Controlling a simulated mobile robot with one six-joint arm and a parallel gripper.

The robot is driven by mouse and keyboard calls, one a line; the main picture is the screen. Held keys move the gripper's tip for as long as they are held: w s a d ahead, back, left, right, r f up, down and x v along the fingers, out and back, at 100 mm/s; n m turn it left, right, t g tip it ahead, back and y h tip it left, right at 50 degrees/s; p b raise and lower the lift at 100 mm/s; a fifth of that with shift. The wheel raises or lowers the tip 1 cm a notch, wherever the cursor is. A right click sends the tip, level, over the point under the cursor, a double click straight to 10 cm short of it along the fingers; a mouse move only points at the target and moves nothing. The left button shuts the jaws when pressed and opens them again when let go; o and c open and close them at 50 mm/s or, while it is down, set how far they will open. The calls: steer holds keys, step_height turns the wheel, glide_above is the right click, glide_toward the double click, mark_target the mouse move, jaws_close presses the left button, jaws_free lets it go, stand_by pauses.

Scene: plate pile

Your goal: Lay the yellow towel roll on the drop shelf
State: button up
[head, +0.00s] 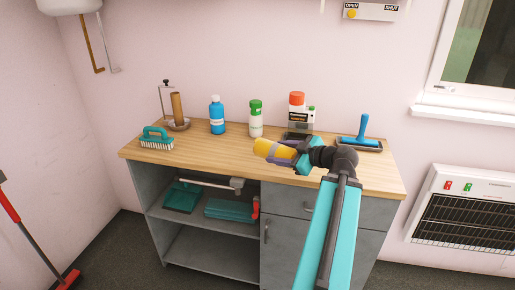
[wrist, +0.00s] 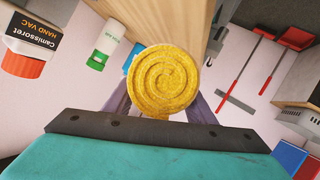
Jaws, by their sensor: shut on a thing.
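The yellow towel roll (head: 266,148) is in my gripper (head: 280,155), held over the front part of the wooden worktop in the head view. In the wrist view the roll (wrist: 165,85) shows its round spiral end, with the purple fingers (wrist: 160,103) on either side of it. My gripper is shut on it. Nothing in view is marked as the drop shelf, so I cannot tell which surface it is. The cabinet has an open upper shelf (head: 190,215) and an open lower space (head: 205,257) on its left side.
A scrub brush (head: 156,139), paper roll holder (head: 177,112), blue bottle (head: 217,116), green-capped bottle (head: 256,118), red-capped container (head: 297,105) and blue-handled tool (head: 362,132) stand on the worktop (head: 190,158). Teal items (head: 228,209) lie on the upper shelf. A heater (head: 463,222) is on the right wall.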

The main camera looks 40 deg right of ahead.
steer(key=shift+s+d, duration=0.35)
steer(key=shift+w+r+p, duration=0.15)
steer(key=shift+r+p, duration=0.05)
steer(key=shift+p, duration=0.25)
steer(key=shift+w+d+p, duration=0.15)
steer(key=shift+w+p, duration=0.05)
steer(key=shift+p, duration=0.5)
steer(key=w+d+p, duration=0.1)
steer(key=p, duration=0.3)
steer(key=shift+w+f+p, duration=0.1)
steer(key=shift+w+p, duration=0.15)
steer(key=shift+p, duration=0.15)
steer(key=w+d+p, duration=0.1)
steer(key=w+d, duration=0.1)
steer(key=w, duration=0.1)
steer(key=w+d+f+p, duration=0.1)
steer(key=w+d, duration=0.2)
steer(key=w, duration=0.1)
steer(key=w+d+p, duration=0.2)
steer(key=w, duration=0.2)
steer(key=shift+d+f, duration=0.3)
steer(key=shift+d, duration=0.1)
steer(key=shift+f, duration=0.15)
